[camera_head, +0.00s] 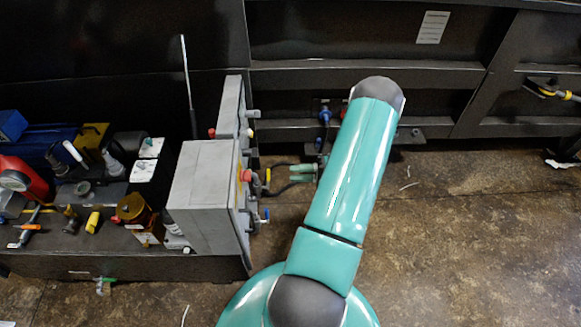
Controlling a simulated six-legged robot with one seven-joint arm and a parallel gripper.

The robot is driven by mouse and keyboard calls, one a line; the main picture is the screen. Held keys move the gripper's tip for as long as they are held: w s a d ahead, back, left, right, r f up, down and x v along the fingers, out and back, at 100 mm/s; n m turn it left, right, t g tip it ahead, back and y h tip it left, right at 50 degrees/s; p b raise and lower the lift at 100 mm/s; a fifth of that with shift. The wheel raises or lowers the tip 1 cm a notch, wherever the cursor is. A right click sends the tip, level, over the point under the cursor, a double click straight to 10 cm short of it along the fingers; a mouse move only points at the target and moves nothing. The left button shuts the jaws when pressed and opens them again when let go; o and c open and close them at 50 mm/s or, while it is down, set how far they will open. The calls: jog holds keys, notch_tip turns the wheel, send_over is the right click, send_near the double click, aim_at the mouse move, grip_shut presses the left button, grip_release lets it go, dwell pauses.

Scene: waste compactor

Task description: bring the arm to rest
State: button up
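My arm, teal with dark grey joint caps, rises from the bottom middle of the head view and leans up and to the right. Its upper end stops in front of the dark compactor wall (385,38).
A grey control box (205,185) with coloured knobs stands just left of my arm. A dark bench (120,265) left of it bears several tools and a red device (22,180). A white label (432,27) is on the wall. The brown floor (470,240) at right is mostly clear.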

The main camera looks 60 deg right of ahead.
dwell(0.3)
jog(key=w+a+r+n+g+h, duration=0.1)
jog(key=w+a+r+n+g, duration=0.45)
jog(key=a+r+n, duration=0.45)
jog(key=w+a+r+n+g+h, duration=0.1)
jog(key=w+a+r+n+g, duration=0.3)
jog(key=a+r+n+g, duration=0.45)
jog(key=s+a+r+n+t+h, duration=0.2)
jog(key=s+a+r+n+h, duration=0.2)
jog(key=a+r+n, duration=0.4)
jog(key=s+a+r+n+t+h, duration=0.3)
jog(key=a+r+n, duration=0.5)
jog(key=n, duration=1.2)
jog(key=shift+s+a+h, duration=0.7)
jog(key=shift+a+h, duration=0.3)
jog(key=shift+a, duration=0.05)
